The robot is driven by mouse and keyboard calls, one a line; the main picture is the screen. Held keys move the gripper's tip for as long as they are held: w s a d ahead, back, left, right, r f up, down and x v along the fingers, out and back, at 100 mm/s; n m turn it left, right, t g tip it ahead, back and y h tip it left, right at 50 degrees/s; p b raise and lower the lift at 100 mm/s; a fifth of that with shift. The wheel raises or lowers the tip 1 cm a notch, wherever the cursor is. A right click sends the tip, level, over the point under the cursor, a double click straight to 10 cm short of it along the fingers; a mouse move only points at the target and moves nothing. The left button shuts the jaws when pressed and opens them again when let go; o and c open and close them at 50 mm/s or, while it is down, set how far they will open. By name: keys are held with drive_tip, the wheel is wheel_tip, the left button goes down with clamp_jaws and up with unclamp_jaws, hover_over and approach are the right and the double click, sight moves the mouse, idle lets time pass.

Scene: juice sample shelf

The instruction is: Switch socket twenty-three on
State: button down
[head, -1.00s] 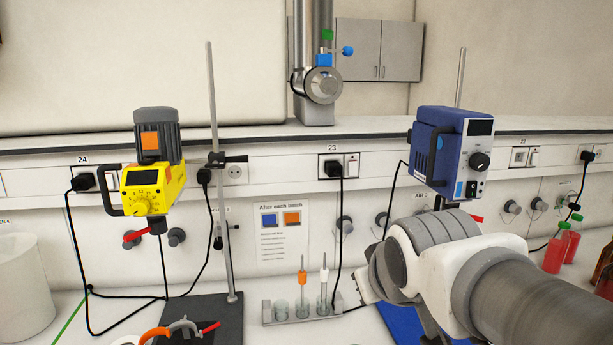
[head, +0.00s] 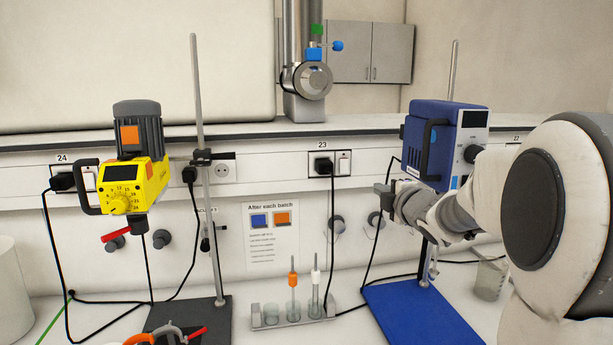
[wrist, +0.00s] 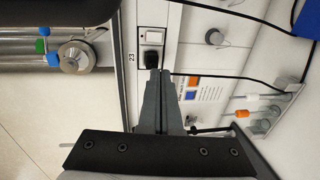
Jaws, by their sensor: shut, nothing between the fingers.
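Socket twenty-three (head: 333,153) is in the wall rail, under the label "23". A black plug (head: 322,166) with a hanging cable fills its left part. A white rocker switch (head: 343,163) is at its right; whether it is on or off is too small to tell. In the turned wrist view the plug (wrist: 152,60) and the switch (wrist: 153,36) both show. My gripper (head: 382,188) is shut and empty, to the right of and slightly below the socket in the head view. In the wrist view the fingertips (wrist: 157,74) appear beside the plug; I see no clear contact with the switch.
A blue stirrer (head: 430,145) hangs on a stand just right of my gripper. A yellow stirrer (head: 130,185) and socket twenty-four (head: 88,172) are at the left. A rack with tubes (head: 290,318) stands on the bench below. The wall between socket and gripper looks clear.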

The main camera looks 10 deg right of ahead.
sight(344, 172)
idle(0.4)
drive_tip(key=w+f+p, duration=0.1)
drive_tip(key=w+p, duration=0.1)
drive_tip(key=w, duration=0.5)
drive_tip(key=w+f+p, duration=0.1)
drive_tip(key=w+p, duration=0.1)
drive_tip(key=w, duration=0.6)
drive_tip(key=w+f+p, duration=0.1)
drive_tip(key=w+p, duration=0.1)
drive_tip(key=w, duration=0.6)
drive_tip(key=shift+w+d+f, duration=0.1)
drive_tip(key=shift+w, duration=0.3)
drive_tip(key=shift+f, duration=0.15)
drive_tip(key=shift+w+f+b, duration=0.1)
drive_tip(key=shift+f+b, duration=0.2)
drive_tip(key=shift+b, duration=0.8)
drive_tip(key=shift+r+t, duration=0.25)
drive_tip(key=shift+t, duration=0.05)
